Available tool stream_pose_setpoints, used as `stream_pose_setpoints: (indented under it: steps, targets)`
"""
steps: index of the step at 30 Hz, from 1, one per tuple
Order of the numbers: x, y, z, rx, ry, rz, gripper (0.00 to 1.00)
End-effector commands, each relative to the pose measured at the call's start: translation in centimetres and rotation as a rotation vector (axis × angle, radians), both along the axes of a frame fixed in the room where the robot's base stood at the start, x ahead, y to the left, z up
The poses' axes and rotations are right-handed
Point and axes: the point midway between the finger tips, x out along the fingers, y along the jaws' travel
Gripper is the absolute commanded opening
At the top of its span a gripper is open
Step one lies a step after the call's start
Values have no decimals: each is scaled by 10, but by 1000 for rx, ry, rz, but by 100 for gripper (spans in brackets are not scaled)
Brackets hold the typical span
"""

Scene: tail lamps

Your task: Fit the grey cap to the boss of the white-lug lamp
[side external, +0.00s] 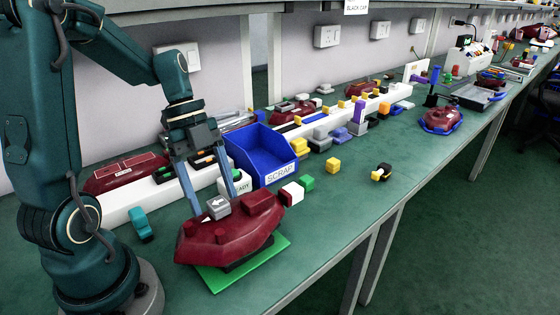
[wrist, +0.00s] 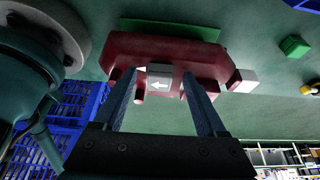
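The dark red lamp (side external: 232,234) with a white lug (side external: 292,193) at its right end rests on a green plate (side external: 262,262). It also shows in the wrist view (wrist: 120,50), with its white lug (wrist: 246,81) at right. The grey cap (side external: 218,208), marked with a white arrow, sits on the lamp; the wrist view shows the arrow on the cap (wrist: 160,84) pointing left. The boss beneath is hidden, so I cannot tell how fully it is seated. My gripper (side external: 214,205) is open, with a finger on each side of the cap and gaps visible in the wrist view (wrist: 158,74).
A blue scrap bin (side external: 262,154) stands just behind the lamp. A white rack with more parts runs along the back. The front bench strip is clear.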

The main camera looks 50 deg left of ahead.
Motion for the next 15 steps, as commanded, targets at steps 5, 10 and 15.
stream_pose_setpoints:
  steps: [5, 10, 15]
  targets:
    - [0, 0, 1, 0, -1, 0, 74]
    - [1, 7, 14, 2, -5, 2, 74]
    - [1, 15, 34, 2, -5, 2, 74]
